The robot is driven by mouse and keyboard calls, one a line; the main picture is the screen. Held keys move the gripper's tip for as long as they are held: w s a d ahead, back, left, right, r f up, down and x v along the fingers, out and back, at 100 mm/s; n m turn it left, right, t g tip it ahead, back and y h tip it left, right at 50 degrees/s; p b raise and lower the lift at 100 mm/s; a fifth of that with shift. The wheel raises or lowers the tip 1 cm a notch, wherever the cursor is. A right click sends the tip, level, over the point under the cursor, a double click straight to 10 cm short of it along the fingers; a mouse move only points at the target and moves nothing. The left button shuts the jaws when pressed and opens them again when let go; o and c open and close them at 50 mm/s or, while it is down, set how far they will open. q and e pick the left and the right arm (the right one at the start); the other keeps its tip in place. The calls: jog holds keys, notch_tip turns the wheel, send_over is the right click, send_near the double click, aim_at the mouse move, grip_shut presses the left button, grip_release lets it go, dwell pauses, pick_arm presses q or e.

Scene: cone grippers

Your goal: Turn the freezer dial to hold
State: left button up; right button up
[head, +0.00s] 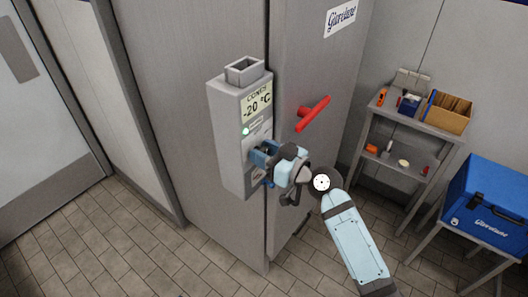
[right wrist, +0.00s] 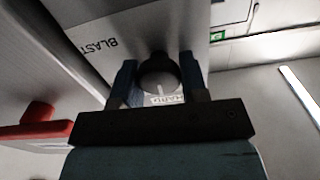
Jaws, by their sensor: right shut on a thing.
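The freezer's grey control box (head: 228,135) is mounted on the tall grey freezer front. Its display (head: 257,104) reads "CONES -20 °C", with a green light below. My right gripper (head: 262,162) is at the lower part of the box's face and hides the dial in the head view. In the right wrist view, the dark round dial (right wrist: 158,75) sits between the two blue fingers, and my right gripper (right wrist: 158,80) is shut on it. A pale mark on the dial points toward the "HARD" label (right wrist: 166,100). "BLAST" is printed to its left. I see no "hold" label. My left gripper is out of view.
A red handle (head: 312,113) sticks out from the freezer door, right of the box. A grey shelf (head: 408,118) with small items and a blue cool box (head: 490,200) on a stand are at the right. The tiled floor at front left is clear.

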jog(key=m, duration=0.4)
jog(key=shift+m, duration=0.4)
jog(key=m+p, duration=0.1)
jog(key=m, duration=0.2)
jog(key=shift+w, duration=0.1)
jog(key=shift+d+f+m+p, duration=0.1)
jog(key=shift+m+p, duration=0.3)
jog(key=shift+m, duration=1.3)
jog(key=o, duration=0.9)
